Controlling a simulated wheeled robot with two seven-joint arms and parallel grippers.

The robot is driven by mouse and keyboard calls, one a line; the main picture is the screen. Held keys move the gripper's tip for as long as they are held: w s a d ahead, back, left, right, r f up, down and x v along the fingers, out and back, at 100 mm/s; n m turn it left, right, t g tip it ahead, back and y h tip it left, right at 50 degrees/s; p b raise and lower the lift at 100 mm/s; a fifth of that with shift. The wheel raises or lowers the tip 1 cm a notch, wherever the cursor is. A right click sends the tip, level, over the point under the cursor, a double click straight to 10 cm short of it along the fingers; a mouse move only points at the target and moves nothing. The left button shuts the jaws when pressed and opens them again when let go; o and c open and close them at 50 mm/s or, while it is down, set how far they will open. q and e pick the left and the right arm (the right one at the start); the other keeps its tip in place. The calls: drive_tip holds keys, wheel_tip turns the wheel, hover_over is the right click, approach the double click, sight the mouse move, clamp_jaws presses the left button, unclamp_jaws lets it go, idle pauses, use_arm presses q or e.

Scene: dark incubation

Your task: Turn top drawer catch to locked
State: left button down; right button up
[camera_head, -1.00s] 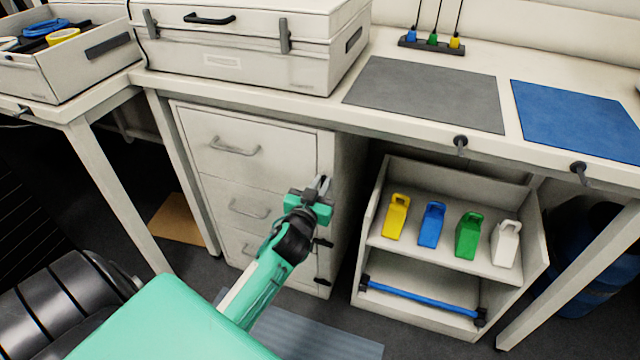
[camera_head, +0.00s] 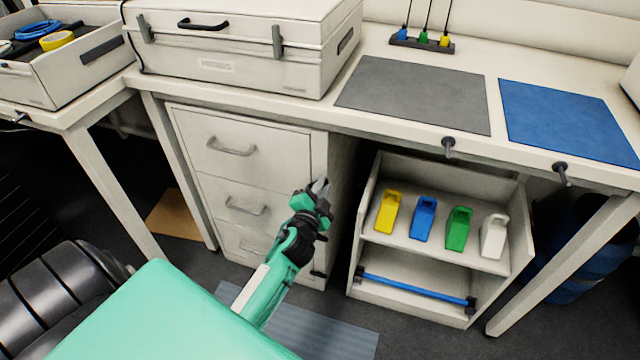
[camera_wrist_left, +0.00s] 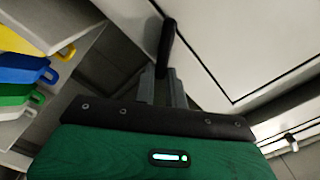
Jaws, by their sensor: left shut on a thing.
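The white drawer cabinet (camera_head: 335,200) stands under the bench, with the top drawer (camera_head: 225,165) shut. My left gripper (camera_head: 320,186) is at the right edge of the cabinet front, beside the top drawer. In the left wrist view its two grey fingers (camera_wrist_left: 163,88) are shut on the black top drawer catch (camera_wrist_left: 167,42). In that view the catch points up and slightly tilted, alongside the pale drawer front. In the head view the gripper hides the catch. My right gripper is out of view.
A lower dark catch (camera_head: 318,273) sits on the cabinet edge below my arm. To the right, an open shelf unit (camera_head: 365,235) holds yellow, blue, green and white tags. A large white case (camera_head: 230,75) stands on the bench above. Black hooks (camera_head: 449,146) stick out from the bench edge.

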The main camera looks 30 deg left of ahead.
use_arm(q)
drive_tip(key=shift+d+f+m, duration=0.1)
drive_tip(key=shift+f+m, duration=0.2)
drive_tip(key=shift+m, duration=0.95)
drive_tip(key=shift+d+f+m, duration=0.1)
drive_tip(key=shift+f+m, duration=0.15)
drive_tip(key=shift+m, duration=0.95)
drive_tip(key=shift+d+f+m, duration=0.1)
drive_tip(key=shift+f+m, duration=0.2)
drive_tip(key=shift+m, duration=0.95)
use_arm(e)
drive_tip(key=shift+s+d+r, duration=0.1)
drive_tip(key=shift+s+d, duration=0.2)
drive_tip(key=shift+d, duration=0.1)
use_arm(q)
drive_tip(key=c, duration=1.4)
unclamp_jaws()
drive_tip(key=shift+c, duration=0.2)
